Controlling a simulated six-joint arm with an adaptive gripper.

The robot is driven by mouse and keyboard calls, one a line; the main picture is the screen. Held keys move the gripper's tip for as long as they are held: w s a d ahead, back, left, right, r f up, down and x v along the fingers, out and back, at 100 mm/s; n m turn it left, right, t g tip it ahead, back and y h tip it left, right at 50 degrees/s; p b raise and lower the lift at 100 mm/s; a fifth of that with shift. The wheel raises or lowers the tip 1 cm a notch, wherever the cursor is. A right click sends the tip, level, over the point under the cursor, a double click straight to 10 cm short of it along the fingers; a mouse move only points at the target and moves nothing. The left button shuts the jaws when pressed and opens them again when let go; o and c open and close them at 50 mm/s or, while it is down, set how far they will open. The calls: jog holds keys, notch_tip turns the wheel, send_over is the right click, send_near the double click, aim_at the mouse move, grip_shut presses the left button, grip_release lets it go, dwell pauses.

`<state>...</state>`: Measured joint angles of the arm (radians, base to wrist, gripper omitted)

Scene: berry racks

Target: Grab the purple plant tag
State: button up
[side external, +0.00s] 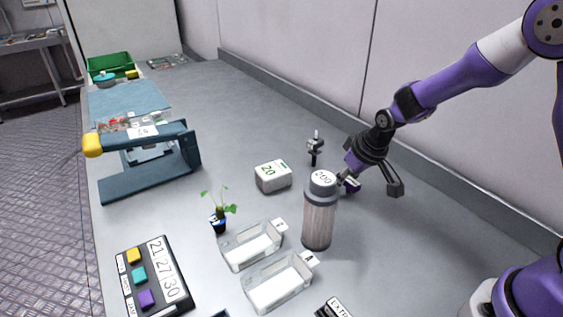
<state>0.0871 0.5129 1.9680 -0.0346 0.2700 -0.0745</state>
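My gripper (371,187) is at the right of the bench, pointing down, with its two fingers spread apart. A small purple piece (352,185) shows by its left finger, just right of the grey-capped cylinder. It may be the purple plant tag, but it is small and partly covered, and I cannot tell whether the finger touches it. Nothing clearly sits clamped between the fingers.
The clear cylinder (318,220) stands close left of my gripper. A small black stand (315,148) and a white box (273,176) are behind it. Two clear trays (253,244) and a potted plant (219,222) lie left. The bench right of my gripper is clear up to the wall.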

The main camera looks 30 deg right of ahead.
jog(key=shift+c, duration=1.3)
